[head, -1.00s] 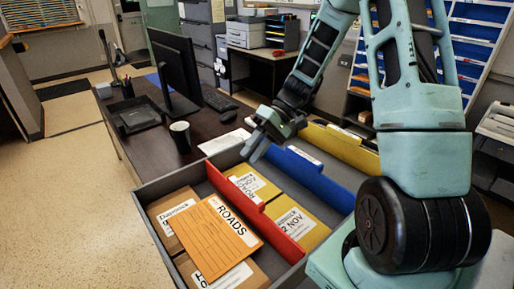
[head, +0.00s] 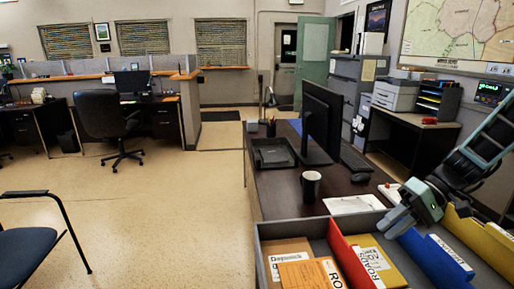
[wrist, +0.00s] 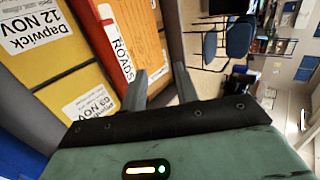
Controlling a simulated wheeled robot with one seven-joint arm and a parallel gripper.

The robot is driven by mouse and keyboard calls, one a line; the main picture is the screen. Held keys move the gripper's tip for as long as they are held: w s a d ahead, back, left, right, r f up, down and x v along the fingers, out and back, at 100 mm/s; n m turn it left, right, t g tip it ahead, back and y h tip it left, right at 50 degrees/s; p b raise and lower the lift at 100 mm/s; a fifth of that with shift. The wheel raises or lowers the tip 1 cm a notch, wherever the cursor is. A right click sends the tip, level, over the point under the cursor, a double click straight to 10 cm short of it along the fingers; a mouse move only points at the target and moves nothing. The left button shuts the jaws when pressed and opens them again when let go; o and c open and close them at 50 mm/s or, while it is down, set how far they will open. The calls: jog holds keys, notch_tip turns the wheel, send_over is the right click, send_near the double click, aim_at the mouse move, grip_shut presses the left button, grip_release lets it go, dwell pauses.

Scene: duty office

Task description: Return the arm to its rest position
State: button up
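My arm reaches in from the right edge of the head view. My gripper (head: 392,222) hangs over the grey drawer (head: 292,229), above its divider area near the blue divider (head: 433,262). In the wrist view my gripper (wrist: 160,86) shows two fingers apart with nothing between them.
A dark desk (head: 285,190) stands behind the drawer, with a mug (head: 311,186), monitor (head: 320,120), tray (head: 272,153) and papers (head: 354,204). A blue chair (head: 32,255) is at the left front. The floor (head: 170,205) between them is clear.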

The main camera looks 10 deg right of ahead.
jog(key=s+a+r+n+h, duration=0.2)
jog(key=s+a+n+h, duration=0.1)
jog(key=s+a, duration=0.7)
jog(key=s+a+r+n+h, duration=0.1)
jog(key=s+a+n+h, duration=0.3)
jog(key=s+a, duration=0.5)
jog(key=a+h, duration=0.2)
jog(key=shift+s+a+r+n+t, duration=0.3)
jog(key=shift+s+a+r, duration=0.05)
